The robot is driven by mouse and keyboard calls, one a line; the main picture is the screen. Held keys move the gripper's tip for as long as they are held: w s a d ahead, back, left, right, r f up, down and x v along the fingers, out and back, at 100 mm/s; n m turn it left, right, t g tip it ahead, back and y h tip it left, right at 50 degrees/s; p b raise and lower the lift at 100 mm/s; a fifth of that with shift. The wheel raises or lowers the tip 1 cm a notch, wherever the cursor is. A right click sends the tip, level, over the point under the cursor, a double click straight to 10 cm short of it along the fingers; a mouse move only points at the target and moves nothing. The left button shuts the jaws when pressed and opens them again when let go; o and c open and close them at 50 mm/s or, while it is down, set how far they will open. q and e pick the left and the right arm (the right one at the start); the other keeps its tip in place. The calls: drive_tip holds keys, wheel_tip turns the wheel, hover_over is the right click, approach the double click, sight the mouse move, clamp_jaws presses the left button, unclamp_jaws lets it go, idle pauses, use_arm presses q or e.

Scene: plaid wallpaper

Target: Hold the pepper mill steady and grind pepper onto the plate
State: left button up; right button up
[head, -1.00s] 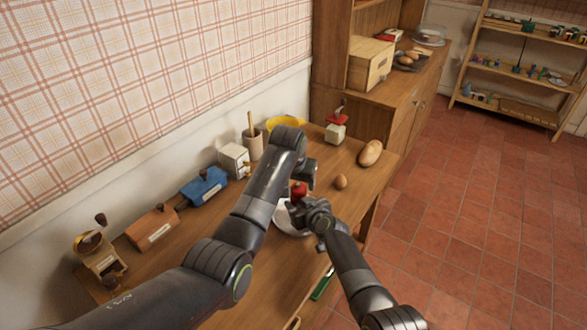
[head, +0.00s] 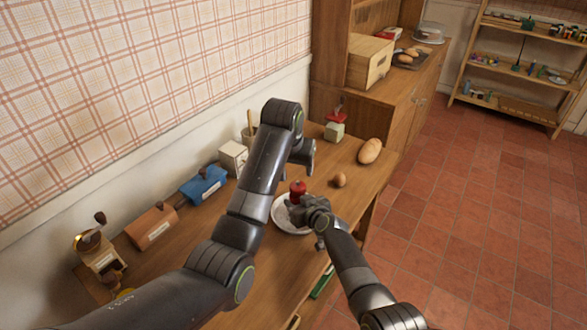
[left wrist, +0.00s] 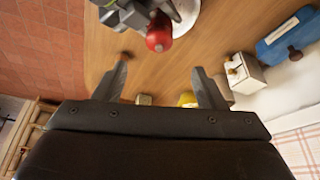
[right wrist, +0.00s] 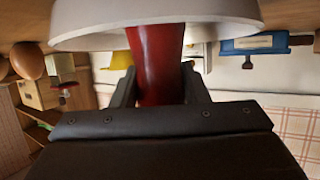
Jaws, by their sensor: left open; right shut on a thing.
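The red pepper mill (head: 298,187) is over the white plate (head: 281,222) on the wooden table. Its round red top (left wrist: 159,36) shows uncovered in the left wrist view. My right gripper (head: 308,207) is shut on the mill's red body, which shows between the fingers in the right wrist view (right wrist: 157,62). My left gripper (head: 305,160) is raised beyond the mill. In the left wrist view its fingers (left wrist: 163,82) are apart and empty.
A brown egg (head: 340,180) and a bread loaf (head: 369,151) lie right of the mill. A box with a red top (head: 334,131) stands behind. A white box (head: 233,157), a blue box (head: 204,185) and a coffee grinder (head: 100,253) line the wall side.

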sight(298, 185)
use_arm(q)
drive_tip(key=w+f+n, duration=0.1)
drive_tip(key=f, duration=0.2)
drive_tip(key=w+d+f+n+y, duration=0.1)
drive_tip(key=w+f+n, duration=0.1)
drive_tip(key=f, duration=0.2)
drive_tip(key=w+f+n, duration=0.1)
drive_tip(key=f, duration=0.2)
drive_tip(key=shift+w+d+f+y, duration=0.2)
drive_tip(key=shift+f+y, duration=0.05)
drive_tip(key=shift+y, duration=0.05)
idle(0.4)
drive_tip(key=c, duration=1)
